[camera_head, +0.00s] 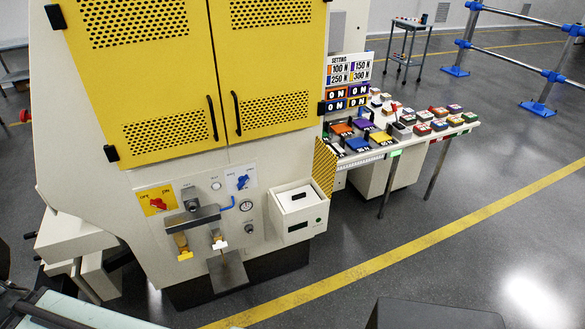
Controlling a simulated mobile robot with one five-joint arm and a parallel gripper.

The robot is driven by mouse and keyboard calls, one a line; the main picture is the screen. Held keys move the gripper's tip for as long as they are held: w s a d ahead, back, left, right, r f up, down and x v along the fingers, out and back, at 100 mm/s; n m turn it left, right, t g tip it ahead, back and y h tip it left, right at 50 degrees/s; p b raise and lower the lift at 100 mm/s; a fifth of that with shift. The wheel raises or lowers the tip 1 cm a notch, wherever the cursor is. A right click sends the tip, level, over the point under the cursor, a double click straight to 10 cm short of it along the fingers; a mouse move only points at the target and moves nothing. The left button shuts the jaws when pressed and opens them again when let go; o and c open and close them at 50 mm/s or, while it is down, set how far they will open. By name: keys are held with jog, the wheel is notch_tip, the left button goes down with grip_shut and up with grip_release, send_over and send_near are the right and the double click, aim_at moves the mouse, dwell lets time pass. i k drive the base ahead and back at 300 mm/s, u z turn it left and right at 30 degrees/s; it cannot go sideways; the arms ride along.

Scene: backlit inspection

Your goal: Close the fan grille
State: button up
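No part in the head view is plainly marked as the fan grille. Two big yellow doors, a left one (170,95) and a right one (275,55), have perforated areas and black handles. They meet at a narrow seam and look shut. No fan shows. My gripper is not in view.
Below the doors are a red knob on a yellow plate (157,200), a blue knob (242,181), a grey tray (226,271) and a cream box (298,211). A table (400,143) with several coloured blocks stands at right. Floor beyond the yellow line (400,248) is open.

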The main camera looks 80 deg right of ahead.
aim_at(324, 162)
jog(key=u, duration=1.2)
jog(key=k, duration=2.85)
jog(key=z, duration=0.35)
jog(key=i, duration=0.35)
jog(key=u, duration=0.25)
